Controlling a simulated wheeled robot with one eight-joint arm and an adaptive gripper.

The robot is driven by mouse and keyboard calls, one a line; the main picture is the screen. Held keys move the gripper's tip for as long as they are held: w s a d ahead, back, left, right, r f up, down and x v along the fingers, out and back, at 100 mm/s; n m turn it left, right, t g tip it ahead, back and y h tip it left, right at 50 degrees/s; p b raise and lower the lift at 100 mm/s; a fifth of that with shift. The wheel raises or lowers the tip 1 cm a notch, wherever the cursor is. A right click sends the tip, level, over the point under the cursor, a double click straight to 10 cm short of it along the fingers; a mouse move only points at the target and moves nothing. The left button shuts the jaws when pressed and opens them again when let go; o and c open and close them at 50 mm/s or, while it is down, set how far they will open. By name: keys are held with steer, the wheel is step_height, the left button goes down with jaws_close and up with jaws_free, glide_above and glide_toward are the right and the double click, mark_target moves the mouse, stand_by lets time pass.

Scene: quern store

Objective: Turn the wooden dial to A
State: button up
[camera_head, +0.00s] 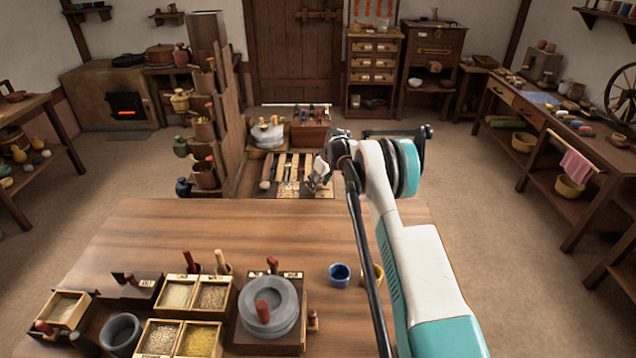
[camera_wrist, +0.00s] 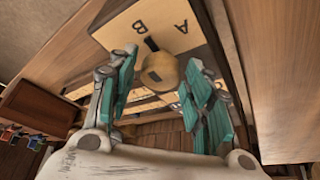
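The wooden dial (camera_wrist: 158,73) is a round tan knob on a pale panel (camera_wrist: 115,36) in the wrist view. A short black mark (camera_wrist: 151,44) at its edge lies between the printed letters B and A, closer to B. The letters appear upside down. My gripper (camera_wrist: 160,92) is open, with one teal-padded finger to the left of the dial and one to the right. I cannot tell whether either finger touches it. In the head view my gripper (camera_head: 318,174) is low at the far end of the table, by a slotted tray (camera_head: 288,172); the dial cannot be made out there.
The wooden table (camera_head: 200,225) holds a stone quern (camera_head: 268,312), grain boxes (camera_head: 180,338), a mortar (camera_head: 121,335) and a blue cup (camera_head: 339,275) near its front. A tall stepped shelf (camera_head: 225,120) with pots stands left of the tray. The table's middle is bare.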

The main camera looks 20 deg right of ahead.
steer(key=c, duration=0.6)
steer(key=m+h, duration=0.1)
steer(key=m, duration=0.2)
steer(key=m+h, duration=0.1)
steer(key=m, duration=0.2)
steer(key=shift+a+h, duration=0.2)
steer(key=shift+h, duration=0.1)
steer(key=m+h, duration=0.1)
steer(key=m, duration=0.4)
steer(key=shift+m+g+h, duration=0.3)
steer(key=shift+m+h, duration=0.1)
steer(key=shift+a, duration=0.1)
steer(key=o, duration=1.1)
